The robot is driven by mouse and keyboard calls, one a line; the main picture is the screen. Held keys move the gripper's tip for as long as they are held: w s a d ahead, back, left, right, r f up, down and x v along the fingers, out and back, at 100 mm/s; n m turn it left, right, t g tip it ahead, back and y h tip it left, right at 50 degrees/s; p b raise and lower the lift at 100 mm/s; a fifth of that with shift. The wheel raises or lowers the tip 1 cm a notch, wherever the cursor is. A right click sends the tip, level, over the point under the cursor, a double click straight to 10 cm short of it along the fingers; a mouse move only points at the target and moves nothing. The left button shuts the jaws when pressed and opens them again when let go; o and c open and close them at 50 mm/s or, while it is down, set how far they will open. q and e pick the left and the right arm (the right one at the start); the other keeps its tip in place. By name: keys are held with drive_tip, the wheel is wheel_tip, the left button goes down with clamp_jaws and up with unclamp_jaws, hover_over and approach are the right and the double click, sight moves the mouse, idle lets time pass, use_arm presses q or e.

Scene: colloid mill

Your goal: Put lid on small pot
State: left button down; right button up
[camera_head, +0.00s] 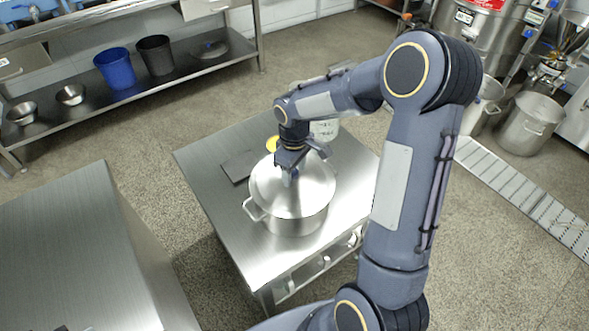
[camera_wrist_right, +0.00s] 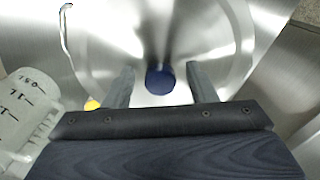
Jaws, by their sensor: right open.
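The small steel pot (camera_head: 297,226) stands on a steel table, with a loop handle out to its left. The round shiny lid (camera_head: 308,196) lies over the pot's top and looks about level; it also fills the middle of the right wrist view (camera_wrist_right: 205,70). My right gripper (camera_head: 290,171) is right above the lid's middle, pointing down. In the right wrist view its two fingers (camera_wrist_right: 160,84) are apart, one on each side of the lid's dark blue knob (camera_wrist_right: 160,80). I cannot tell whether they touch it. My left gripper is not in view.
A dark flat plate (camera_head: 238,166) lies behind the pot on the steel table (camera_head: 215,160). A white graduated jug (camera_wrist_right: 28,105) and something yellow (camera_head: 271,143) stand close by. Another steel table (camera_head: 70,250) is at left. A shelf at the back holds a blue bucket (camera_head: 116,69).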

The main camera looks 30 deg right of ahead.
sight(294, 173)
drive_tip(key=shift+r+p, duration=0.3)
drive_tip(key=shift+r, duration=0.05)
wheel_tip(294, 173, up, 11)
drive_tip(key=p, duration=0.1)
drive_tip(key=s+a+r+m+t+y, duration=0.1)
drive_tip(key=s+a+m+t+y, duration=0.1)
drive_tip(key=s, duration=0.8)
drive_tip(key=s+a+r+m+t+y, duration=0.1)
drive_tip(key=s+a+m, duration=0.4)
drive_tip(key=s, duration=0.6)
drive_tip(key=r+t, duration=0.1)
drive_tip(key=t, duration=0.1)
drive_tip(key=shift+s+a+t+y, duration=0.25)
drive_tip(key=shift+a+t+y, duration=0.05)
drive_tip(key=shift+y, duration=0.1)
drive_tip(key=shift+r, duration=0.2)
wheel_tip(294, 173, up, 5)
drive_tip(key=p, duration=0.5)
